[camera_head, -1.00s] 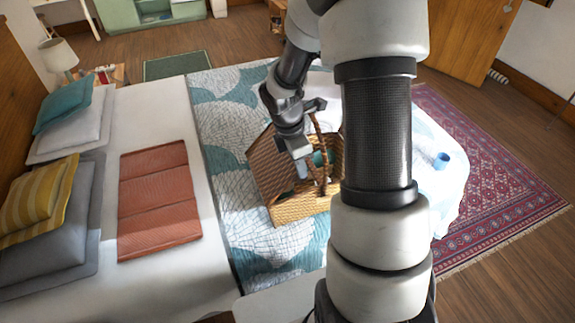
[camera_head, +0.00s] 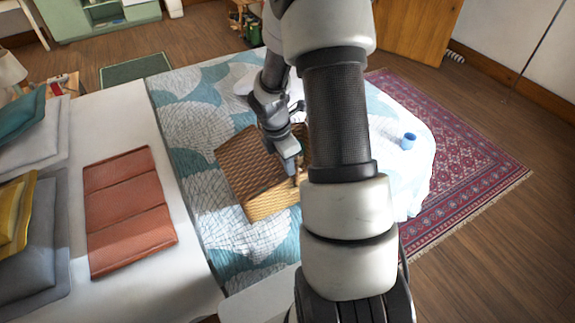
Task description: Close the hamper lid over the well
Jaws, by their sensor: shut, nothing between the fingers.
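The wicker hamper (camera_head: 272,204) stands on the patterned bed cover, with its pale woven front wall showing. Its brown woven lid (camera_head: 245,165) lies low over the left part of the hamper, sloping toward the left. I cannot tell whether it is fully flat. My gripper (camera_head: 291,172) is shut and empty, pointing down at the lid's right edge by the hamper's middle. Whether it touches the lid is unclear. My arm hides the hamper's right side, and little of the well shows.
A folded rust-coloured blanket (camera_head: 128,210) lies on the white bedding to the left. A blue cup (camera_head: 408,141) stands on the white surface to the right. Pillows (camera_head: 32,240) fill the far left. A red patterned rug (camera_head: 470,165) covers the floor at the right.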

